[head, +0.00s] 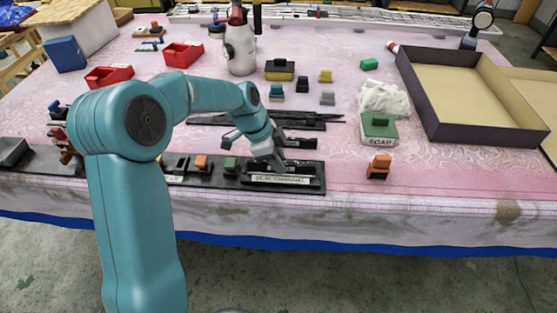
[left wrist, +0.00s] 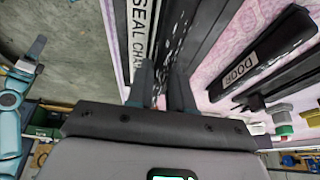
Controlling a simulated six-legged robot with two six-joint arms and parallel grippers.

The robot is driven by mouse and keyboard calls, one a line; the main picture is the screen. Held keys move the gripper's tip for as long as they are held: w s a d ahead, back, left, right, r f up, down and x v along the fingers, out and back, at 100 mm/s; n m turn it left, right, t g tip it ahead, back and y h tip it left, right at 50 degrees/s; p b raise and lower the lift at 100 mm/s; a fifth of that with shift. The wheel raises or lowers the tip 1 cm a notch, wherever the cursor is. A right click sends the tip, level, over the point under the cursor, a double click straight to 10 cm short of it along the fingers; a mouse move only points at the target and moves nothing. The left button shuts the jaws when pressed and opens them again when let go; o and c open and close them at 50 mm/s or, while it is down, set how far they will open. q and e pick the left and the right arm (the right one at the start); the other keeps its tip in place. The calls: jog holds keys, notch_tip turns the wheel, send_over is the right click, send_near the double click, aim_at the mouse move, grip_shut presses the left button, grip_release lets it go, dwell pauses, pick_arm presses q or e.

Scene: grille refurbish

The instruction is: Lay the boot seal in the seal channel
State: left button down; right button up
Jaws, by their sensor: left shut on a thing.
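The seal channel (head: 309,178) is a long dark tray with a white "SEAL CHANNEL" label, near the front edge of the table. It also shows in the left wrist view (left wrist: 186,28), running away from the fingers. My left gripper (head: 278,166) points down at the channel, its fingertips at or just above it. In the left wrist view the two dark fingers (left wrist: 163,88) are close together beside the label. They are shut on the boot seal, which is dark and mostly hidden against the black tray. I cannot tell whether the seal touches the channel floor.
An orange block (head: 379,167) stands right of the channel, and a green block (head: 230,167) sits left of it. Dark strips (head: 265,120) lie behind. A "SOAP" box (head: 379,129) and a large open box (head: 432,118) stand further right. The front right tabletop is clear.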

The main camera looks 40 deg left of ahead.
pick_arm(q)
jog(key=shift+f, duration=0.2)
dwell(0.4)
jog(key=shift+c, duration=1.9)
grip_release()
jog(key=shift+r, duration=0.15)
jog(key=shift+p+v, duration=1.5)
jog(key=shift+v, duration=1.95)
